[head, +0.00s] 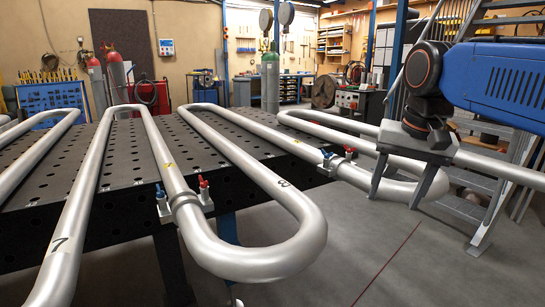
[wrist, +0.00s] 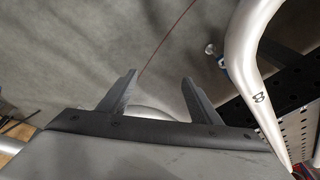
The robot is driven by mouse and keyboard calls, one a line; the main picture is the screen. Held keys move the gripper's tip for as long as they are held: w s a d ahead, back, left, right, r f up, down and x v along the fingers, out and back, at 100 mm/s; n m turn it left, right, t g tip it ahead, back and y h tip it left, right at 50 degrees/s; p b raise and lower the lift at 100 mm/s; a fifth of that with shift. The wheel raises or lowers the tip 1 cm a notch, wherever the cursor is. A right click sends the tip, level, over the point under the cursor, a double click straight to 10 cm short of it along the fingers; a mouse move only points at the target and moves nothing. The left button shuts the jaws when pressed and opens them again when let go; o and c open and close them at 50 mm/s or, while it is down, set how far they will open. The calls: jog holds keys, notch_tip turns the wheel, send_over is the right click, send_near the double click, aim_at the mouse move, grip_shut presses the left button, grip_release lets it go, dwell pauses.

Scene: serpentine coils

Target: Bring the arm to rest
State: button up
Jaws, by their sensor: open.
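My gripper (head: 396,200) is at the right of the head view, at the end of the blue and black arm. Its two grey fingers point down and stand apart, over the near bend of the right-hand silver coil (head: 352,176). My gripper also shows in the wrist view (wrist: 159,76), with its fingers spread. Part of a silver pipe (wrist: 152,111) shows low between them. Nothing appears clamped. I cannot tell whether the fingers touch the pipe.
A black perforated table (head: 120,190) carries silver serpentine pipes. A clamp with red and blue knobs (head: 184,204) holds the middle coil (head: 262,262); another (head: 335,158) is by the right coil. Metal stairs (head: 490,195) stand at the right. Grey floor (head: 385,245) is clear in front.

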jog(key=s+d+f+n+t, duration=0.1)
jog(key=s+f+n, duration=0.1)
jog(key=s+f, duration=0.4)
jog(key=s+d+f+n+t, duration=0.1)
jog(key=s+f, duration=0.6)
jog(key=f, duration=0.8)
jog(key=shift+d+f+n, duration=0.2)
jog(key=shift+d+n, duration=0.5)
